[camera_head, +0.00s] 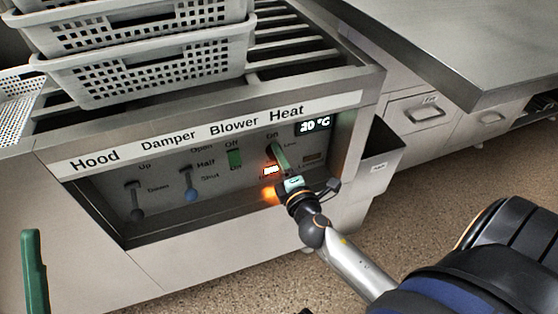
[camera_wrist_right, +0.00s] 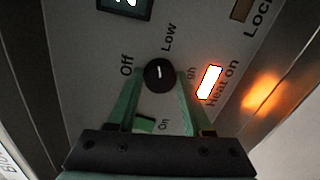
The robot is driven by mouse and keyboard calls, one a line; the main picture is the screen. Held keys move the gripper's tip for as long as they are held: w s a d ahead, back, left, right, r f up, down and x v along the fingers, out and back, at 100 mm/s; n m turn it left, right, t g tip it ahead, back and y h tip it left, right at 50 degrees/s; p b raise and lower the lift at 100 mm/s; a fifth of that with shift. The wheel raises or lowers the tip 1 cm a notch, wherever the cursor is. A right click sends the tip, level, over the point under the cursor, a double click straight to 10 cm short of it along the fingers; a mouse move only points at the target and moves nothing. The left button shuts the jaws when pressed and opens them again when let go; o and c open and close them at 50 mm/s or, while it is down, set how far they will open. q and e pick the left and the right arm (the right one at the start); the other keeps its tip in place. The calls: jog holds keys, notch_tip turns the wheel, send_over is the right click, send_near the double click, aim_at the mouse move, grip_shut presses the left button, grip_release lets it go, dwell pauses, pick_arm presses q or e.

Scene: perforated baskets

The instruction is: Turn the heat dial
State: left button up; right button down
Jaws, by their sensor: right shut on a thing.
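The heat dial (camera_wrist_right: 160,75) is a round black knob with a short white mark, on the panel under the Heat label (camera_head: 286,113). In the wrist view the mark points up, between the printed words Off and Low. My right gripper (camera_wrist_right: 161,78) has its two green fingers on either side of the dial and is shut on it. In the head view my right gripper (camera_head: 277,157) reaches the panel from the lower right and hides most of the dial. A green finger-like part (camera_head: 34,272) at the left edge looks like part of my left gripper; its jaw state is unclear.
The heat-on lamp (camera_wrist_right: 209,82) glows orange-white. The display (camera_head: 314,125) seems to read 20 °C. White perforated baskets (camera_head: 150,72) stack above. Speckled floor is open at right.

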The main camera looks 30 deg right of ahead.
pick_arm(q)
jog(key=shift+f, duration=0.35)
pick_arm(e)
jog(key=shift+m, duration=1.8)
jog(key=shift+y, duration=0.3)
jog(key=shift+c, duration=1.6)
grip_release()
